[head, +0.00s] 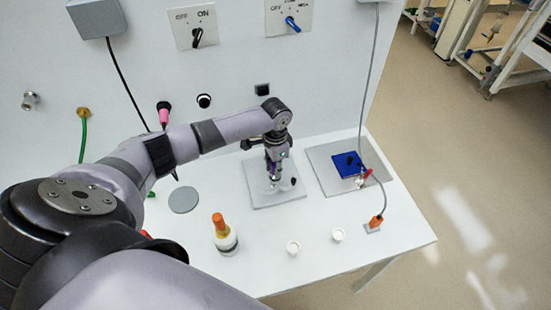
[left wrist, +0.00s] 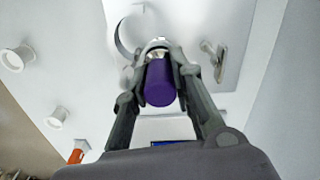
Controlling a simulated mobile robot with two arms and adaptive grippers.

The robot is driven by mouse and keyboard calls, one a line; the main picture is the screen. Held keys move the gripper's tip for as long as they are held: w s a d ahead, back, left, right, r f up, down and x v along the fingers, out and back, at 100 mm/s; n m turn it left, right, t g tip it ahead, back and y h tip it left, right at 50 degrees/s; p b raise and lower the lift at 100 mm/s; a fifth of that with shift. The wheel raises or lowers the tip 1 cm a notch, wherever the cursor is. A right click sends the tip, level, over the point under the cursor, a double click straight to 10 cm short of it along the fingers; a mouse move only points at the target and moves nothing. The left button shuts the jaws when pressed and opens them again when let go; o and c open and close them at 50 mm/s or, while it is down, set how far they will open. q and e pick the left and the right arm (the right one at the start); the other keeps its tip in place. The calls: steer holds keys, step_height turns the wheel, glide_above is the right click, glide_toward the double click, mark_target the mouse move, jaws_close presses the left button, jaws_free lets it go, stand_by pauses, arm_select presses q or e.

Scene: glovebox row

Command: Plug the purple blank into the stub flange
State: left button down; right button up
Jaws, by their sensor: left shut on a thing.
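My left gripper (head: 273,168) hangs above a light grey plate (head: 262,199) in the middle of the white bench. It is shut on the purple blank (left wrist: 160,84), a short cylinder between the two fingers in the left wrist view. Only a small trace of purple shows between the fingers in the head view. Pale metal fittings stand on the plate under the gripper, and a round ring (left wrist: 121,36) shows beyond the blank. The stub flange is not clearly made out, and I cannot tell whether the blank touches it. My right gripper is not in view.
Right of the plate, a second grey plate holds a blue square (head: 346,163). An orange plug (head: 376,221) with a grey cable is near the right edge.

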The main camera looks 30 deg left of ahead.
arm_select(q)
steer(key=shift+f, duration=0.55)
steer(key=c, duration=1.3)
jaws_free()
step_height(320, 180, up, 12)
